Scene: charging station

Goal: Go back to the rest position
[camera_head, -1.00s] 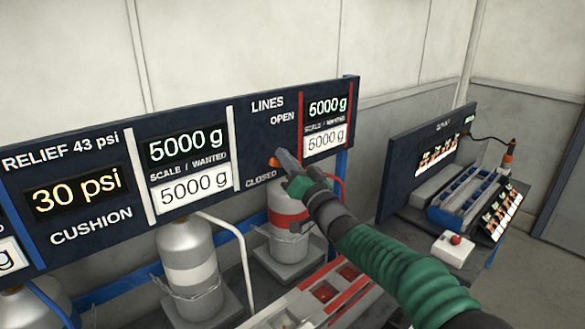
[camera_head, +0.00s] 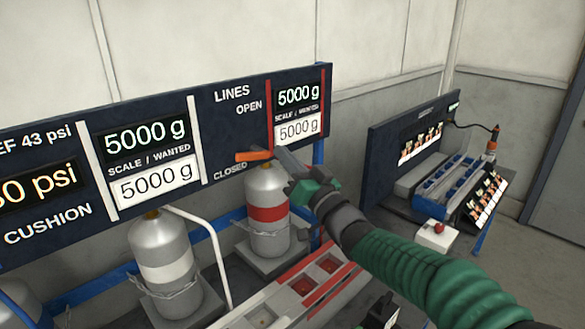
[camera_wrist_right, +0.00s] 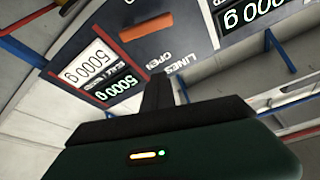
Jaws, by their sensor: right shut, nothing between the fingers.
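My right gripper (camera_head: 284,160) is shut and empty, just right of the orange lever (camera_head: 254,155) on the panel. The lever lies about level, between the OPEN and CLOSED labels, and a small gap shows between it and the fingers. In the right wrist view the shut fingers (camera_wrist_right: 156,88) point toward the panel, and the orange lever (camera_wrist_right: 147,27) is ahead of them. My left gripper is in no view.
The dark panel (camera_head: 225,128) shows two 5000 g scale readings. Grey cylinders, one with a red band (camera_head: 269,214) and one with a white band (camera_head: 165,270), stand below it. A bench with a red button (camera_head: 438,228) and blue tray (camera_head: 455,180) is at right.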

